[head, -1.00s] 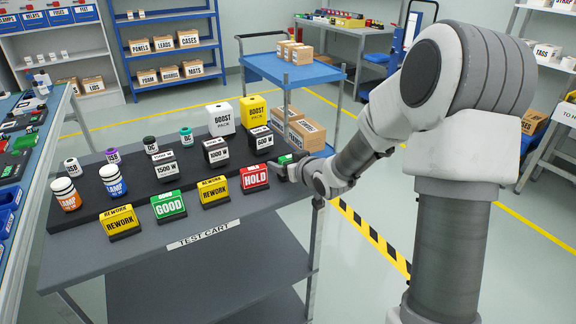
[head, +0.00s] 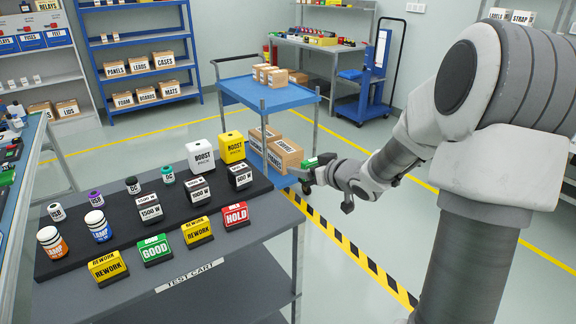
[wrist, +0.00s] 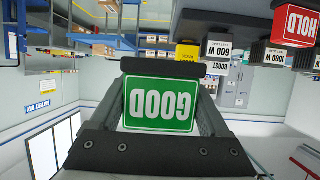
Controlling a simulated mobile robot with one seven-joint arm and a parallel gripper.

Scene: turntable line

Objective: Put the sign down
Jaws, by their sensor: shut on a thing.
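A green and white GOOD sign (wrist: 160,105) is held between the fingers of my gripper (wrist: 158,118) and fills the middle of the wrist view, its lettering upside down. In the head view my gripper (head: 306,172) is at the right of the test cart (head: 190,276), and only a small green part of the held sign (head: 312,162) shows. On the cart's front stand a yellow REWORK sign (head: 108,268), another green GOOD sign (head: 155,250), a second REWORK sign (head: 197,232) and a red HOLD sign (head: 236,216).
A dark raised strip (head: 75,252) on the cart bears lamps, small cylinders, power blocks and two boost packs (head: 232,147). A blue trolley (head: 250,93) with boxes stands behind. Yellow-black floor tape (head: 345,243) runs right of the cart.

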